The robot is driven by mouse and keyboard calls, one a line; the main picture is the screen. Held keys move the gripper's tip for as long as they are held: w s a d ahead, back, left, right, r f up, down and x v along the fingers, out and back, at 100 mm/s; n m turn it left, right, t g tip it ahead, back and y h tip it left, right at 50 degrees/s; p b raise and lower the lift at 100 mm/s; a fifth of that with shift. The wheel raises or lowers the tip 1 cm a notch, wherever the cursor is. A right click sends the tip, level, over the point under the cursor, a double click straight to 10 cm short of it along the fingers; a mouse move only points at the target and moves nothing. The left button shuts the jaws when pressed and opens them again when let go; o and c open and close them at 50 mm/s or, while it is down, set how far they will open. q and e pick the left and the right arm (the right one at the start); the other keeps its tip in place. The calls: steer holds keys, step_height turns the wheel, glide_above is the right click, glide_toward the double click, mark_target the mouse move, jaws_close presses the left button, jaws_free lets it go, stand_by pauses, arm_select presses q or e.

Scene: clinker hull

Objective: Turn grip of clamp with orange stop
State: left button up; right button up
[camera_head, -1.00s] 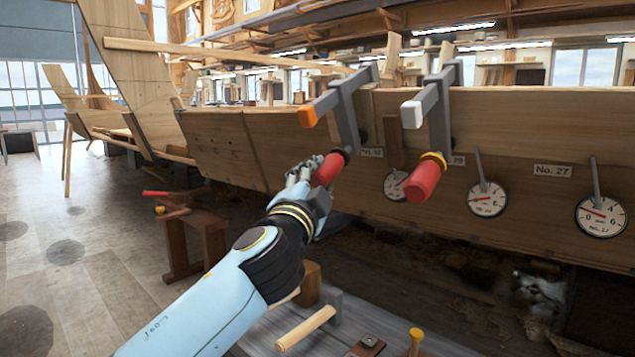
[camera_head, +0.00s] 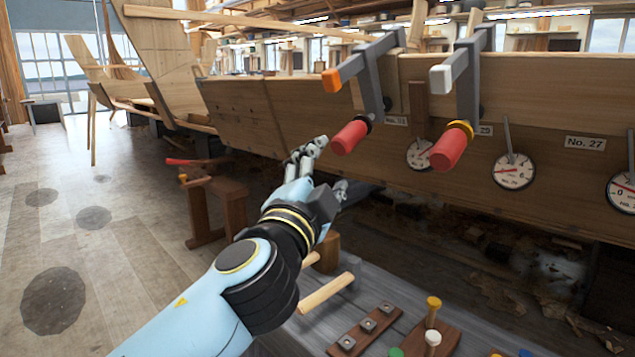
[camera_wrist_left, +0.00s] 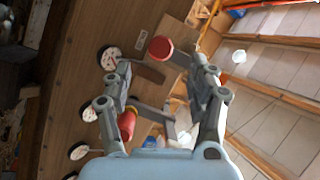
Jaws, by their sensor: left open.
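The clamp with the orange stop (camera_head: 331,82) hangs on the top edge of the wooden hull. Its red grip (camera_head: 350,137) points down and toward me, with a black collar at its upper end. My left gripper (camera_head: 330,165) is open and empty, just left of and below this grip, apart from it. In the left wrist view a red grip's round end (camera_wrist_left: 160,48) shows between the spread fingers (camera_wrist_left: 157,68), beyond the tips. The neighbouring clamp with a white stop (camera_head: 441,79) has a red grip (camera_head: 450,146) with a yellow collar. My right gripper is not seen.
Dial gauges (camera_head: 514,171) and a "No. 27" label (camera_head: 586,143) are on the hull planking (camera_head: 540,110). Below the arm is a grey bench (camera_head: 385,297) with wooden pegs and blocks. A wooden trestle (camera_head: 215,207) stands left, with open floor beyond.

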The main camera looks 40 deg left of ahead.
arm_select(q)
steer(key=shift+v, duration=1.9)
